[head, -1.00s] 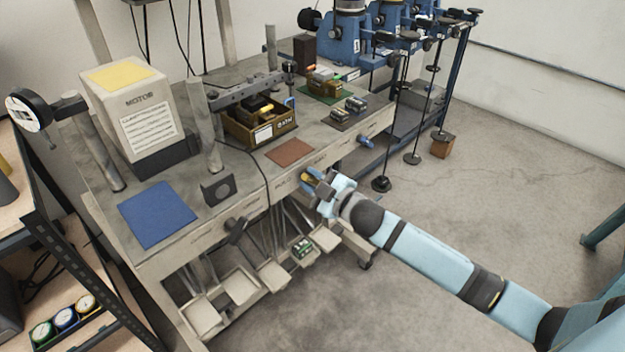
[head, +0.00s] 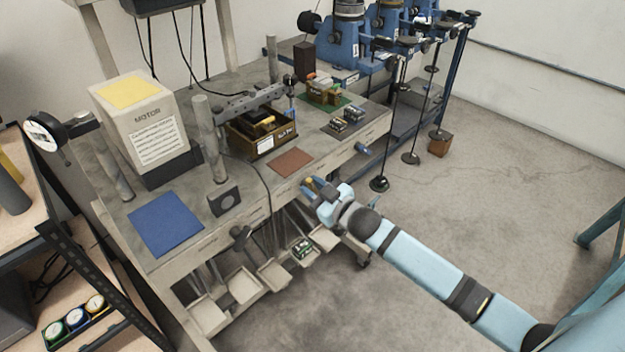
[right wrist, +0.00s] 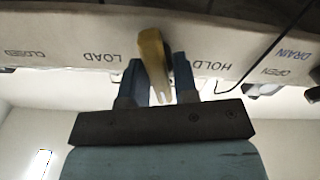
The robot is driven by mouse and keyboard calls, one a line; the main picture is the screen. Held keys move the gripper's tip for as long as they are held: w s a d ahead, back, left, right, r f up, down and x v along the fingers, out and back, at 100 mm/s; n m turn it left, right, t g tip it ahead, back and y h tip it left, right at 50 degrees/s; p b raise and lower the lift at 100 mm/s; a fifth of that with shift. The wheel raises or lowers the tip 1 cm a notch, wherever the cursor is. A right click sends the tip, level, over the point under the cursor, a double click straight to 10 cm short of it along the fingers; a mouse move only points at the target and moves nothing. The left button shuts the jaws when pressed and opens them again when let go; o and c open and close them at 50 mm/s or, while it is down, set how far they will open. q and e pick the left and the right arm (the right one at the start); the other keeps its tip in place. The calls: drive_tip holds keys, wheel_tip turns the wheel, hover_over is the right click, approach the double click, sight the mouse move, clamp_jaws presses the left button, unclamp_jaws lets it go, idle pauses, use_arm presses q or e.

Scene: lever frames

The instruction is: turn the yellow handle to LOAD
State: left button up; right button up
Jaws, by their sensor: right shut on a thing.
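The yellow handle (right wrist: 153,62) hangs from the bench's front edge in the right wrist view. It stands between the words LOAD (right wrist: 108,57) and HOLD (right wrist: 210,66), and its end tilts slightly right. My right gripper (right wrist: 160,85) is shut on it, with one blue finger on each side. In the head view, my right gripper (head: 314,190) is at the bench's front edge, and only a small part of the yellow handle (head: 310,183) shows. My left gripper is not in view.
The front edge also bears the words CLOSED (right wrist: 25,53), DRAIN (right wrist: 290,52) and OPEN (right wrist: 275,72). A dark knob (head: 241,233) sticks out to the left and a blue handle (head: 363,149) to the right. Small trays (head: 240,287) hang below.

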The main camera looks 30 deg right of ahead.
drive_tip(key=shift+r+m+p, duration=0.2)
drive_tip(key=shift+m+p, duration=0.5)
drive_tip(key=shift+m, duration=0.3)
drive_tip(key=m+p, duration=0.2)
drive_tip(key=shift+d+m, duration=0.1)
drive_tip(key=shift+m, duration=0.3)
drive_tip(key=shift+f+m+p, duration=0.1)
drive_tip(key=shift+m+p, duration=0.35)
drive_tip(key=shift+m, duration=0.45)
drive_tip(key=shift+d+m+p, duration=0.1)
drive_tip(key=shift+m+p, duration=0.25)
drive_tip(key=shift+m, duration=0.55)
drive_tip(key=shift+f+m, duration=0.1)
drive_tip(key=shift+m, duration=1)
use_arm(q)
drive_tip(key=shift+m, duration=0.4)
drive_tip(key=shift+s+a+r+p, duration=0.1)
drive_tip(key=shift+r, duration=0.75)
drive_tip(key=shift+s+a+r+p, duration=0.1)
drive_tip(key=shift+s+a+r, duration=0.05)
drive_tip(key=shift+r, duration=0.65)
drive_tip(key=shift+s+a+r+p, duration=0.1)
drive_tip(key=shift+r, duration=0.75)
use_arm(e)
drive_tip(key=shift+f+m, duration=0.1)
drive_tip(key=shift+m, duration=0.7)
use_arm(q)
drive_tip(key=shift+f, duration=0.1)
use_arm(e)
drive_tip(key=o, duration=0.7)
